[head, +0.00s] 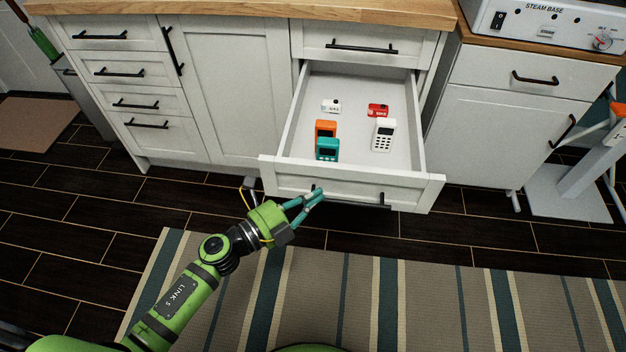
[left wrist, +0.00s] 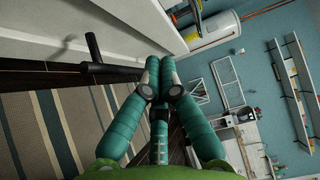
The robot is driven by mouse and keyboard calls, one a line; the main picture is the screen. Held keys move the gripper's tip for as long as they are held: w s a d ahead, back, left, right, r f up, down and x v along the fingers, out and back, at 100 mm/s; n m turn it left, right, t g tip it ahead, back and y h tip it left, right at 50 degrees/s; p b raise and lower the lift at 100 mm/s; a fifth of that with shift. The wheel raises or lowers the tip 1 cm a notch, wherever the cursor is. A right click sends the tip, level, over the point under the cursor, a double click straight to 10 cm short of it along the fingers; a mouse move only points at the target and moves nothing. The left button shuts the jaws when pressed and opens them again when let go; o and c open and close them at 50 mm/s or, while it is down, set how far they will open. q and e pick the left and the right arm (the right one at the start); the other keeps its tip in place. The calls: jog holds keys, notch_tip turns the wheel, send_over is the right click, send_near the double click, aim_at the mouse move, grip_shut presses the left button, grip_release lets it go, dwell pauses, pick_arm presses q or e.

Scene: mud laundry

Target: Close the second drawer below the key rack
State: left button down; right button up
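The white drawer (head: 283,176) stands pulled far out, below a shut top drawer (head: 350,42). Its black handle (head: 384,199) is on the front panel; the handle also shows in the left wrist view (left wrist: 60,67). Inside lie several small devices: white, red, orange, teal and a white keypad one. My left gripper (head: 318,192) is at the left end of that handle, close to the drawer front. In the left wrist view its teal fingers (left wrist: 160,68) come together at the tips with no gap visible. Whether they touch the handle is unclear. The key rack cannot be identified. My right gripper is out of view.
A shut cabinet door (head: 225,90) and a stack of shut drawers (head: 135,105) stand left of the open drawer. A white cabinet (head: 515,120) is to the right. A striped rug (head: 420,305) covers the floor in front, with nothing standing on it beside my arm.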

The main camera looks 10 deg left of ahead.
aim_at(329, 173)
pick_arm(q)
jog(key=w, duration=0.2)
jog(key=shift+w+a, duration=0.1)
jog(key=shift+w, duration=0.8)
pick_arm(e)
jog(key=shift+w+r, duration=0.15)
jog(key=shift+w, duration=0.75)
pick_arm(q)
jog(key=shift+w, duration=0.1)
